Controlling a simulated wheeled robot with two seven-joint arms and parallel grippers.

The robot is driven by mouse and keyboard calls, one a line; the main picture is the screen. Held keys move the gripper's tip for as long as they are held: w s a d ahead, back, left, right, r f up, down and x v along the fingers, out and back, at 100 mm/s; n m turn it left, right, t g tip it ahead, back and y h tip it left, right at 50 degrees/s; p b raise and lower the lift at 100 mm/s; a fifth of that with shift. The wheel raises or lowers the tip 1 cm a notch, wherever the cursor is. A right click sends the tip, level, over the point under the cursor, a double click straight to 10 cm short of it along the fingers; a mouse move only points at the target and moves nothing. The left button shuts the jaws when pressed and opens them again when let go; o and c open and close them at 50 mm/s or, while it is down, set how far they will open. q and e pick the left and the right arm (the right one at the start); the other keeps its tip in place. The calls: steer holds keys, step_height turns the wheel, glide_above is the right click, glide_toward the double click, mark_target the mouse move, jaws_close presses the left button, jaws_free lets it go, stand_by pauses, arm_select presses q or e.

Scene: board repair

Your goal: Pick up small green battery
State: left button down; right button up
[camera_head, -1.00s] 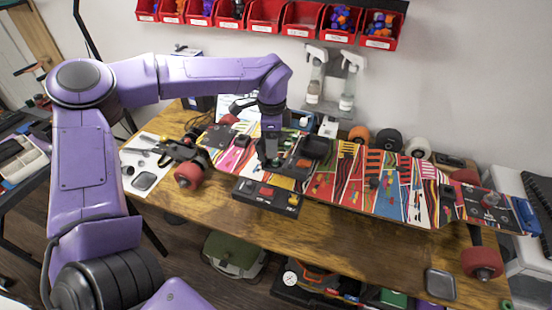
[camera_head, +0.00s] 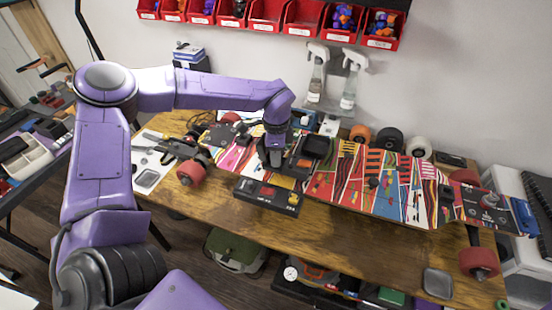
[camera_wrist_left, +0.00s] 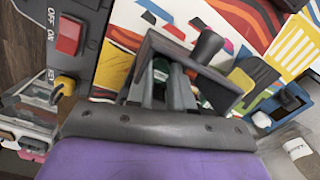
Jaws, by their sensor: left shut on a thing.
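My left gripper (camera_head: 275,157) reaches down over the middle-left of the skateboard deck, just behind a black switch box (camera_head: 267,195). In the left wrist view its two fingers (camera_wrist_left: 163,80) are inside a dark grey open-topped holder (camera_wrist_left: 215,82) and close together. A small patch of green, apparently the small green battery (camera_wrist_left: 161,67), shows between the fingertips. The fingers and the holder walls hide most of it. In the head view the battery is hidden by the gripper. My right gripper is in neither view.
The colourful skateboard deck (camera_head: 345,178) lies across the wooden table (camera_head: 330,228). The switch box has a red switch (camera_wrist_left: 69,35) beside the gripper. A black open tray (camera_head: 316,147) sits right of it. Spray bottles (camera_head: 351,80) and loose wheels (camera_head: 389,139) stand behind.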

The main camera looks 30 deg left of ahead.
arm_select(q)
steer(key=shift+r, duration=0.5)
steer(key=s+a+r+b, duration=0.1)
steer(key=s+r+b, duration=0.3)
steer(key=s+r, duration=0.8)
steer(key=shift+s+b, duration=0.4)
steer(key=shift+s, duration=0.6)
steer(key=shift+a, duration=0.1)
